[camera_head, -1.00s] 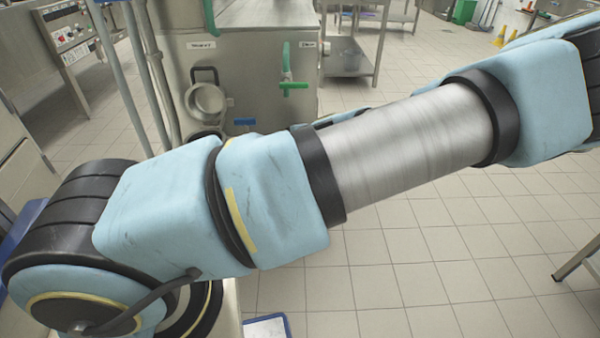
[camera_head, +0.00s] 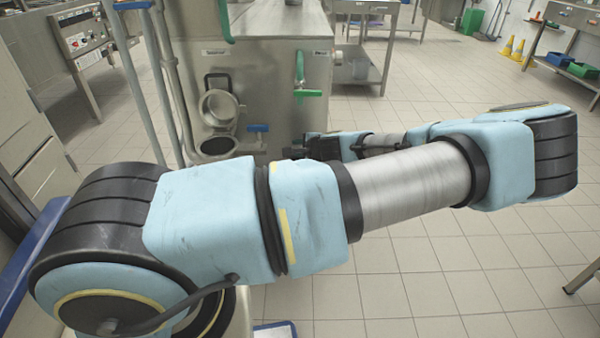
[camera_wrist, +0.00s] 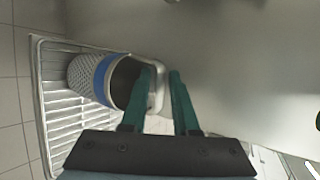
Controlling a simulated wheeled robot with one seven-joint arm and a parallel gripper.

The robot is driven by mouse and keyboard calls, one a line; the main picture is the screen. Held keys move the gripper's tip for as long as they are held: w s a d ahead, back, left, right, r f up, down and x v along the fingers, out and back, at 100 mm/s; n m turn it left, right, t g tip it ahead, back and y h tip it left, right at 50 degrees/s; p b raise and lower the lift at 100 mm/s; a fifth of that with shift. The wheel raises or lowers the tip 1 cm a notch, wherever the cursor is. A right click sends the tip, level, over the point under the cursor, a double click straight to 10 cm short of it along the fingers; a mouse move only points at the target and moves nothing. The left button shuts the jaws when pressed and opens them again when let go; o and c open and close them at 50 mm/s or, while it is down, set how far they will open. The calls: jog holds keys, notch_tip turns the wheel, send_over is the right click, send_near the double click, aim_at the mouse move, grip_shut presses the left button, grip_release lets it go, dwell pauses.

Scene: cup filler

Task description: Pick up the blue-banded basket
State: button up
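The blue-banded basket (camera_wrist: 90,79) shows in the wrist view at upper left. It is a pale perforated cup with a blue band near its rim, its dark open mouth facing right in the picture. A metal loop or lip (camera_wrist: 157,66) shows beside the mouth. The basket is on a slatted metal rack (camera_wrist: 58,124). My gripper (camera_wrist: 162,73) has two green fingers with a gap between them. The fingertips are close to the mouth and metal loop; the left finger overlaps the mouth in the picture. Contact cannot be told. I cannot make out the basket in the head view.
A smooth grey surface (camera_wrist: 235,70) fills the wrist view's right side. A steel table (camera_head: 362,70) stands behind.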

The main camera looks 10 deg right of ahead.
jog(key=shift+w+a+f, duration=0.15)
jog(key=shift+w+f, duration=0.2)
jog(key=shift+w, duration=0.2)
grip_shut()
dwell(1.0)
